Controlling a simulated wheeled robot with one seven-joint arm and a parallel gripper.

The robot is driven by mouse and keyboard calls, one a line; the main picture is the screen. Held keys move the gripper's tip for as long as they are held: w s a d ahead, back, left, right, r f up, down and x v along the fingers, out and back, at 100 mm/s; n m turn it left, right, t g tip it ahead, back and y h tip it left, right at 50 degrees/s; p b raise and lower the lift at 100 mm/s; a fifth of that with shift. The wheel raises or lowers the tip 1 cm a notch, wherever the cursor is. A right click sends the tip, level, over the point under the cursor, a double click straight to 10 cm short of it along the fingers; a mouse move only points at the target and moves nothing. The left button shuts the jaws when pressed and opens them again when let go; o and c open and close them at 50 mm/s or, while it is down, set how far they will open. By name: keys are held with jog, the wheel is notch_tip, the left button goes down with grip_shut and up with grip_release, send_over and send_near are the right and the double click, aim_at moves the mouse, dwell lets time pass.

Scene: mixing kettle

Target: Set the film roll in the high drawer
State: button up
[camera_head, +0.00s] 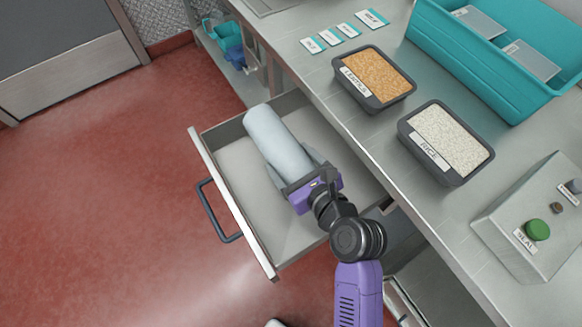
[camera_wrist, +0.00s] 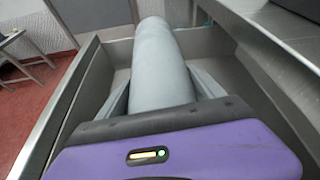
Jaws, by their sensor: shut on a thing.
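The film roll (camera_head: 278,143) is a pale grey-blue cylinder. It lies slantwise over the open drawer (camera_head: 238,185), within its walls as seen from above. In the wrist view the film roll (camera_wrist: 160,70) points away from me between the two fingers. My gripper (camera_head: 296,172) is shut on the near end of the roll. I cannot tell whether the roll touches the drawer floor. The drawer is pulled out under the counter, and its bare floor shows around the roll. The drawer's far wall (camera_wrist: 120,50) shows behind the roll in the wrist view.
The steel counter (camera_head: 305,60) overhangs the drawer's right side. On it stand a tub of orange grains (camera_head: 375,75), a rice tub (camera_head: 448,140), a teal bin (camera_head: 480,50) and a control box with a green button (camera_head: 537,229). The drawer's dark handle (camera_head: 210,210) sticks out left over open red floor.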

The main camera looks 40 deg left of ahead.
jog(key=shift+f+b, duration=0.35)
jog(key=shift+f, duration=1.45)
jog(key=shift+f, duration=0.15)
jog(key=shift+f, duration=0.35)
jog(key=shift+f, duration=0.1)
jog(key=o, duration=2.1)
jog(key=shift+f, duration=0.1)
jog(key=shift+c, duration=0.2)
